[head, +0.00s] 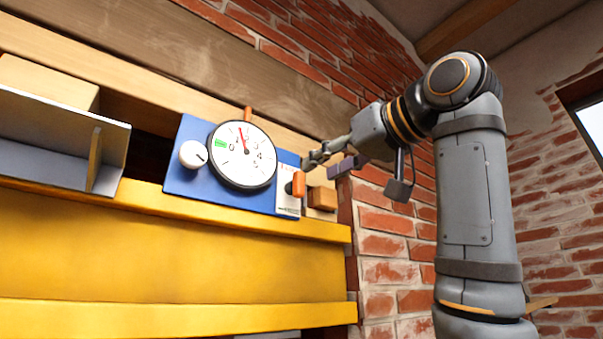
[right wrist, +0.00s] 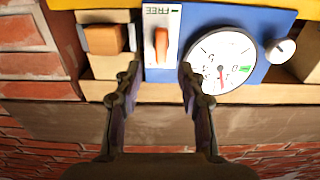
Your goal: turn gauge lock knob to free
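The gauge lock knob is an orange, long-shaped knob (head: 298,184) on a white plate (head: 286,201) at the right end of a blue panel. In the right wrist view, which looks upside down, the knob (right wrist: 162,45) stands lengthwise along the plate, with "FREE" printed at one end of the plate (right wrist: 161,12). My right gripper (head: 310,160) is beside the panel's right end, close to the knob. In the right wrist view its two fingers (right wrist: 160,76) are apart, with the knob beyond the gap between them and nothing held. My left gripper is out of view.
A round white gauge (head: 242,155) with a red needle and a white knob (head: 193,154) sit on the blue panel (head: 183,188). A wooden block (head: 322,198) is right of the plate. A yellow beam (head: 170,250) runs below; a grey open box (head: 50,130) is at left.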

